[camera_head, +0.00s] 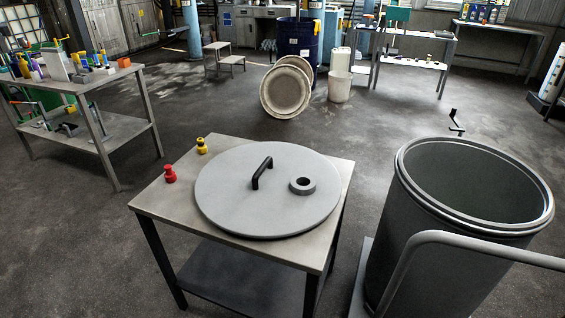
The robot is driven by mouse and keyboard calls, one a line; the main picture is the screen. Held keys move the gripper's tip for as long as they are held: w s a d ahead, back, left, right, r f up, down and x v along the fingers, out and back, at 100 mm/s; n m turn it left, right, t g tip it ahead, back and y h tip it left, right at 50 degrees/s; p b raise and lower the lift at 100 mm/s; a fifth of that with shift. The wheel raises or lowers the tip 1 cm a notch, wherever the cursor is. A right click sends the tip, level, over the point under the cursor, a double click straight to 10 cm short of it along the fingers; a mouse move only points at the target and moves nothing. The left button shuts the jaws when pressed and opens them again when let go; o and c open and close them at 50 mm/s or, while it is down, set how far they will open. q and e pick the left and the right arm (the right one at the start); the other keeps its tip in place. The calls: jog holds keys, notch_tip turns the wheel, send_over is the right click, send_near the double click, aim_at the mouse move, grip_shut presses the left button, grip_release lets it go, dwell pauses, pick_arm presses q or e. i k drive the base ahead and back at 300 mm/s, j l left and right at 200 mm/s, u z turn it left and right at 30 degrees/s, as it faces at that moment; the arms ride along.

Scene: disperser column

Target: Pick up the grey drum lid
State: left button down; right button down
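The grey drum lid (228,199) lies flat on a small metal table (160,203) in the front middle. It is a round grey disc with a black bar handle (262,172) standing up near its centre. Neither of my grippers is in view.
A red bottle-like item (169,174) and a yellow one (201,146) stand at the table's back left. A grey rail (480,247) crosses in front of the drum. A cluttered bench (115,75) stands at left. Open floor lies behind the table.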

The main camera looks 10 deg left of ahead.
aim_at(264, 190)
jog(key=i+j+z, duration=0.15)
jog(key=j+z, duration=0.15)
jog(key=i+j+z, duration=0.1)
jog(key=j+z, duration=0.2)
jog(key=j, duration=0.15)
jog(key=i+j+z, duration=0.1)
jog(key=j+z, duration=0.2)
jog(key=j, duration=0.1)
